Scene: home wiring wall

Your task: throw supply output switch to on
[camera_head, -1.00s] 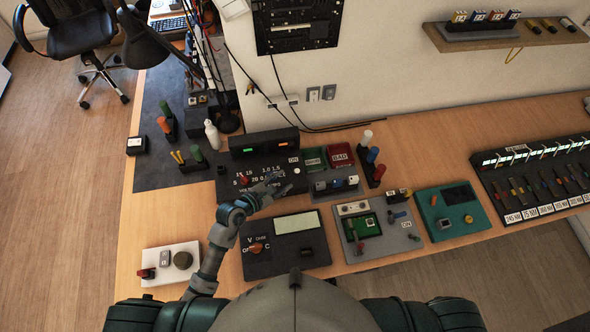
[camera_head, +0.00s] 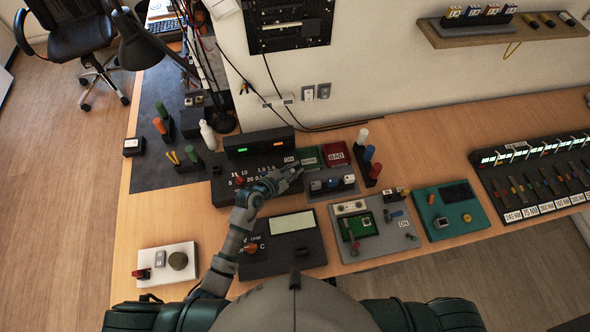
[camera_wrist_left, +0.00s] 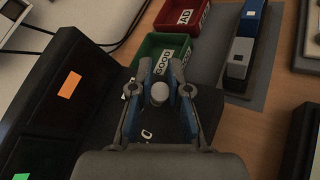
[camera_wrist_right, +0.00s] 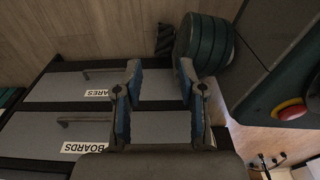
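The supply is a black box with a green and an orange display (camera_head: 258,146), at the back of the bench. Its sloped front carries printed scales, a red knob (camera_head: 239,180) and an ON label (camera_head: 289,160) at the right end. My left gripper (camera_head: 294,174) is over the right end of this front, partly covering it. In the left wrist view my left gripper (camera_wrist_left: 159,72) is open, with a pale round switch tip (camera_wrist_left: 156,92) between its fingers. Contact cannot be told. My right gripper (camera_wrist_right: 159,72) is open and empty, away from the bench.
A green GOOD bin (camera_head: 311,156) and a red BAD bin (camera_head: 336,154) stand just right of the supply. A meter with a pale screen (camera_head: 293,222) lies in front. Colored cylinders (camera_head: 369,153) stand beyond the bins. Drawers (camera_wrist_right: 70,88) lie before my right gripper.

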